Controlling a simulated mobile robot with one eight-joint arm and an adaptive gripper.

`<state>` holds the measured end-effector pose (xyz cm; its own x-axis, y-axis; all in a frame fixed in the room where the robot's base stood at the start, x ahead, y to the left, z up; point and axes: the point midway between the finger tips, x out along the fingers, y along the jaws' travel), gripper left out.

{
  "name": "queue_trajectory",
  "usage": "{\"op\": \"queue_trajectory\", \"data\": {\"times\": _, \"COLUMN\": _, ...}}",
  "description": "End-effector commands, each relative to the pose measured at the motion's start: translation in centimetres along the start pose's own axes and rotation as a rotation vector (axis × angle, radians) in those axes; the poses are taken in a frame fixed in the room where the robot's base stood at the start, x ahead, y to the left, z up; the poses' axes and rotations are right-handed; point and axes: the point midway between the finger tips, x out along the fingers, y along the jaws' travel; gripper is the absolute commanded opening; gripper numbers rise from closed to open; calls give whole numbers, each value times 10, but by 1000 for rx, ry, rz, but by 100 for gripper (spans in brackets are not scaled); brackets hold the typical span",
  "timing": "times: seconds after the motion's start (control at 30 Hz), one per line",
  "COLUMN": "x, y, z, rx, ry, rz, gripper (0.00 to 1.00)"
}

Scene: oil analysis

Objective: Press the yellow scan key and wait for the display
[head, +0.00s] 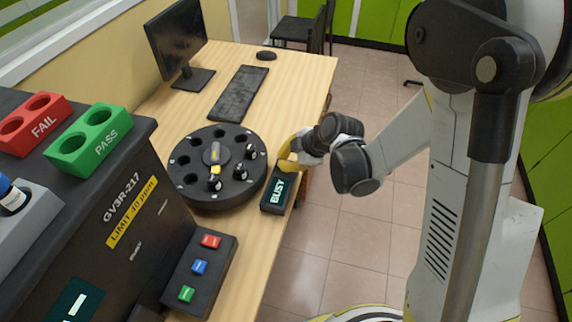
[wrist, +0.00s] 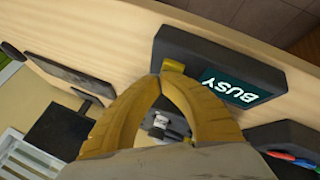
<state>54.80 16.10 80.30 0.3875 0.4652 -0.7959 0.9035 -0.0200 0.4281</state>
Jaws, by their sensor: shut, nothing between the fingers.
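The scan box (head: 277,192) is a small black unit at the right edge of the wooden table, beside the black carousel. Its display (head: 279,188) is lit and reads "BUSY"; it also shows in the wrist view (wrist: 236,87). The yellow scan key (wrist: 173,66) shows at the end of the box beside the display. My gripper (head: 287,163) has yellow fingers and is shut and empty. In the wrist view its fingertips (wrist: 160,78) are at the key, partly covering it; I cannot tell whether they touch it.
The round black carousel (head: 190,188) holds several small vials left of the box. A keyboard (head: 238,93) and monitor (head: 176,40) stand behind. A button panel (head: 200,272), the GV3R-217 analyser (head: 110,185) and red FAIL (head: 35,122) and green PASS (head: 92,143) holders are at the left.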

Motion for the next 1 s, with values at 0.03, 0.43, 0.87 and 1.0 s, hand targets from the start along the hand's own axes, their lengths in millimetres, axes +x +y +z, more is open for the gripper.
{"op": "queue_trajectory", "data": {"times": 0.03, "x": 0, "y": 0, "z": 0, "rx": 0, "ry": 0, "rz": 0, "gripper": 0}}
{"op": "queue_trajectory", "data": {"times": 0.43, "x": -15, "y": 8, "z": -8, "rx": 0, "ry": 0, "rz": 0, "gripper": 0}}
{"op": "queue_trajectory", "data": {"times": 0.87, "x": -18, "y": 10, "z": -10, "rx": 0, "ry": 0, "rz": 0, "gripper": 0}}
{"op": "queue_trajectory", "data": {"times": 1.0, "x": -28, "y": 15, "z": -15, "rx": 0, "ry": 0, "rz": 0, "gripper": 0}}
